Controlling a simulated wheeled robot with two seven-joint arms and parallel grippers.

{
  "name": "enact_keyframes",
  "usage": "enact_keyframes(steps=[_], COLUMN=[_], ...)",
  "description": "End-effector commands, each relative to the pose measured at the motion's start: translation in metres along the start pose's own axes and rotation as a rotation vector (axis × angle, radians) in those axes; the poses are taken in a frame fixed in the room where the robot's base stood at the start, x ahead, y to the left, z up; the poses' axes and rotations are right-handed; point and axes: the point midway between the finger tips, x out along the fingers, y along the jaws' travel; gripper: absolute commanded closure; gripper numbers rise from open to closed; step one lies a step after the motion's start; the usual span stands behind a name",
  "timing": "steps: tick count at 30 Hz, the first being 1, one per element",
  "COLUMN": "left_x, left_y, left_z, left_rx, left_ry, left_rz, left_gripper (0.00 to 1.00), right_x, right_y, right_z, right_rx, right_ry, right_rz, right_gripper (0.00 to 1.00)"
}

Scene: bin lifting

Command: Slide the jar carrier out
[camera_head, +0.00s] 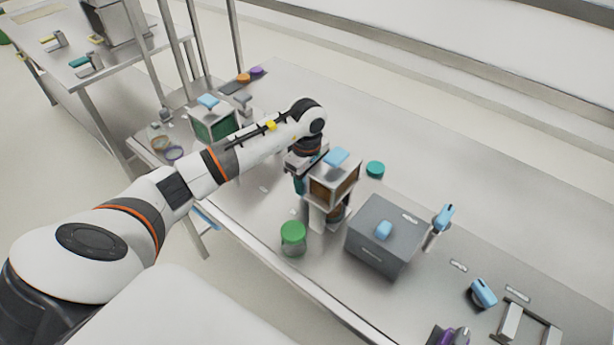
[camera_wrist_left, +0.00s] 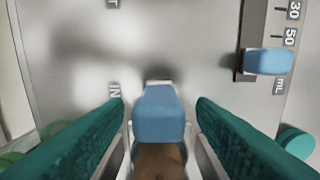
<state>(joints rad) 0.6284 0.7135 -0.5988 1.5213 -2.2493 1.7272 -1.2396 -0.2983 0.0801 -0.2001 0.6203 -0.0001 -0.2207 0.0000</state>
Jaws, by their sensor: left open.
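A metal-framed carrier (camera_head: 350,190) with a blue handle (camera_head: 337,157) and brown contents stands near the middle of the bench in the head view. My left gripper (camera_head: 299,182) is at its left side. In the left wrist view, its two teal fingers are open, one on each side of a blue handle (camera_wrist_left: 160,117) with something brown below it. I see a gap on both sides of the handle. Part of the carrier's base is hard to make out. A similar frame with green contents (camera_head: 214,126) stands farther left, behind my arm. My right gripper is not in view.
A grey box (camera_head: 385,242) with a blue handle stands right of the carrier. A green-lidded jar (camera_head: 293,238) stands in front, near the bench edge. A teal lid (camera_head: 375,169) lies behind. The bench (camera_head: 450,165) is clear at the back right.

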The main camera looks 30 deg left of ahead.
Motion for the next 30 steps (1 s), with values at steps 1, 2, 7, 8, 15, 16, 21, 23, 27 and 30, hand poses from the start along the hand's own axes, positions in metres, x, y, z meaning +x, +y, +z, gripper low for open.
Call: enact_keyframes(steps=[1, 2, 7, 8, 15, 16, 21, 23, 27, 30], left_x=[0.004, 0.005, 0.009, 0.009, 0.009, 0.009, 0.009, 0.009, 0.010, 0.013], left_y=[0.001, 0.001, 0.000, 0.000, 0.000, 0.000, 0.000, 0.000, 0.000, -0.001], left_z=[0.000, 0.000, 0.000, 0.000, 0.000, 0.000, 0.000, 0.000, 0.005, 0.023], left_rx=[-0.001, -0.001, 0.000, 0.000, 0.000, 0.000, 0.000, 0.000, -0.001, -0.002], left_ry=[0.000, 0.000, -0.001, -0.001, -0.001, -0.001, -0.001, -0.001, -0.003, -0.008], left_rz=[0.002, 0.002, 0.000, 0.000, 0.000, 0.000, 0.000, 0.000, 0.000, -0.001], left_gripper=[0.49, 0.49, 0.49, 0.49, 0.67, 0.72, 1.00, 1.00, 1.00, 1.00], right_x=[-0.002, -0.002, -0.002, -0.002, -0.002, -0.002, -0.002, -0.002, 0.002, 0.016], right_y=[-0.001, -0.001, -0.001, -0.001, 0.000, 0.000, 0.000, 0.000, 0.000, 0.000], right_z=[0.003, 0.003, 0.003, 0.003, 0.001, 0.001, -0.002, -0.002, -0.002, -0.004], right_rx=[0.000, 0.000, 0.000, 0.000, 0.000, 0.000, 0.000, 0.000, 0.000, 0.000], right_ry=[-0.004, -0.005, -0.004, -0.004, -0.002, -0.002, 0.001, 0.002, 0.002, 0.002], right_rz=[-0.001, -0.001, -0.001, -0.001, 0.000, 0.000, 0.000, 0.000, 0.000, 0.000], right_gripper=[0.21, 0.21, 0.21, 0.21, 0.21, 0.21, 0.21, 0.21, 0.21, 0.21])
